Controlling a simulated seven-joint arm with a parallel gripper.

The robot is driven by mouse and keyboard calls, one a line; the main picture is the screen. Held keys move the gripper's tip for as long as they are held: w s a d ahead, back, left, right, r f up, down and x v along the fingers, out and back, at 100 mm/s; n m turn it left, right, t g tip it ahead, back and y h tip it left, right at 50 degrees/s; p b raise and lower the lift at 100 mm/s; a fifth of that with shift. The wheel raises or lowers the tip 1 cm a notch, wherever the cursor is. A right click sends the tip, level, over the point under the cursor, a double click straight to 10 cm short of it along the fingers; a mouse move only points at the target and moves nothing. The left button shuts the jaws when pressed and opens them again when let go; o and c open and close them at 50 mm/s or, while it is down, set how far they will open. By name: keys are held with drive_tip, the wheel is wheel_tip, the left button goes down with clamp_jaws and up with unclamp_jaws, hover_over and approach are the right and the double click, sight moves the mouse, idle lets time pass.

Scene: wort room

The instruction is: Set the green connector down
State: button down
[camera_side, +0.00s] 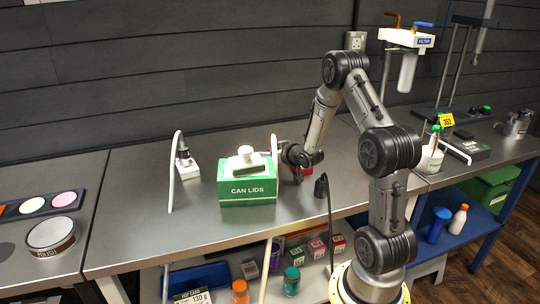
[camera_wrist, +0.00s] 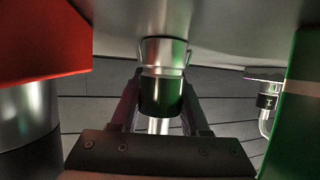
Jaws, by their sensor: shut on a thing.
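In the wrist view, the green connector (camera_wrist: 162,95) sits between the two fingers of my gripper (camera_wrist: 160,112). It has a dark body with a green sheen and a bright metal collar at one end. My gripper is shut on it. The metal end is close to the grey bench top (camera_wrist: 225,25); I cannot tell whether it touches. In the side view my gripper (camera_side: 298,172) is low over the bench, just right of the green CAN LIDS box (camera_side: 248,191). The connector cannot be made out there.
A black plug with a cable (camera_side: 321,187) stands at the bench's front edge. A white-based fitting (camera_side: 187,168) stands left of the box.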

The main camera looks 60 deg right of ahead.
drive_tip(key=shift+r, duration=0.65)
wheel_tip(320, 180, up, 2)
drive_tip(key=shift+r, duration=0.15)
drive_tip(key=s+a+r, duration=0.9)
drive_tip(key=s+r, duration=0.1)
drive_tip(key=w+d+r+n+t+y, duration=0.1)
drive_tip(key=w+d+n+y, duration=0.1)
drive_tip(key=w, duration=0.6)
drive_tip(key=w+d+r+n+y, duration=0.1)
drive_tip(key=w+r, duration=0.1)
drive_tip(key=w, duration=0.5)
drive_tip(key=shift+n+t+y, duration=0.3)
drive_tip(key=shift+n+y, duration=0.3)
drive_tip(key=shift+y, duration=0.3)
drive_tip(key=w+d+f, duration=0.1)
drive_tip(key=w+f, duration=0.3)
drive_tip(key=w, duration=0.1)
drive_tip(key=w+d+f, duration=0.1)
drive_tip(key=w+f, duration=0.3)
drive_tip(key=w, duration=0.1)
drive_tip(key=w+d+f, duration=0.1)
drive_tip(key=w+f, duration=0.3)
drive_tip(key=w, duration=0.2)
drive_tip(key=shift+d, duration=0.35)
drive_tip(key=shift+w+d+f, duration=0.25)
drive_tip(key=shift+w+f, duration=0.25)
drive_tip(key=shift+f, duration=0.05)
drive_tip(key=shift+w+f, duration=0.15)
drive_tip(key=shift+f, duration=1.45)
